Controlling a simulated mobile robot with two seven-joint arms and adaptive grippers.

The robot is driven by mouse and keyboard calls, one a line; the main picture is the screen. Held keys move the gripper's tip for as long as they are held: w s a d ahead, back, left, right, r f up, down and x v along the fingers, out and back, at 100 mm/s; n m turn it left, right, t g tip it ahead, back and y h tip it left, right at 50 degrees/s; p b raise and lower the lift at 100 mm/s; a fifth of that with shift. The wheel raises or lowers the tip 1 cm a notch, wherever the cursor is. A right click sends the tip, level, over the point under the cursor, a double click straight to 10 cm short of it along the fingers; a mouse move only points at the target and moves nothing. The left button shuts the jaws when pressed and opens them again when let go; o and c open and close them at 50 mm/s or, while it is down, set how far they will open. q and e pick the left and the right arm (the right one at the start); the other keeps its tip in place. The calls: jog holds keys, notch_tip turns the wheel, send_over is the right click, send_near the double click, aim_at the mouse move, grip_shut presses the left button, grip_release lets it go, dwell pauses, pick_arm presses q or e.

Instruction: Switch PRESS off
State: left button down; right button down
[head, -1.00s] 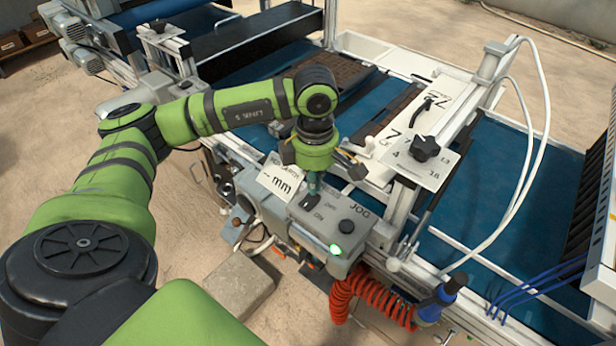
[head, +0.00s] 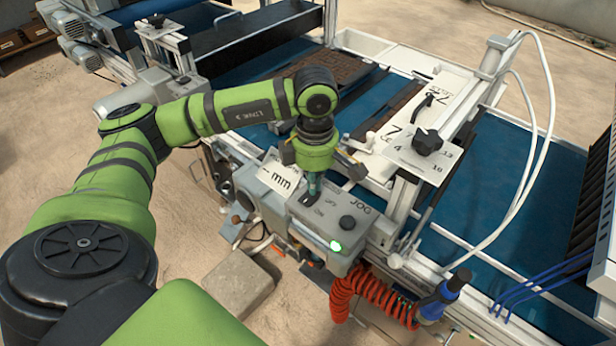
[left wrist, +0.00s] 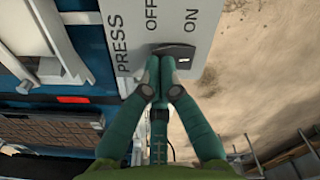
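The PRESS switch is a small black rocker (left wrist: 178,51) on a grey control box (head: 325,217). In the left wrist view its OFF label lies toward the left and its ON label toward the right, with a small white mark at the rocker's ON end. My left gripper (left wrist: 159,72) has its teal fingers together and empty, with the tips at the rocker's OFF end. They hide part of that end, and I cannot tell whether they touch it. In the head view the left gripper (head: 314,190) points down over the box. My right gripper is not in view.
A black JOG knob (head: 347,223) and a lit green button (head: 336,246) sit on the same box. A red coiled hose (head: 365,300) hangs below it. A black star knob (head: 427,142) and the blue conveyor (head: 490,190) lie to the right.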

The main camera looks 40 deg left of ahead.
pick_arm(q)
jog(key=shift+f+b, duration=0.35)
jog(key=shift+f, duration=0.1)
jog(key=shift+s+r, duration=0.1)
jog(key=shift+r, duration=0.05)
jog(key=shift+r+p, duration=0.45)
jog(key=shift+r, duration=0.1)
jog(key=shift+r+p, duration=1.6)
jog(key=shift+r, duration=1.3)
jog(key=shift+f, duration=0.1)
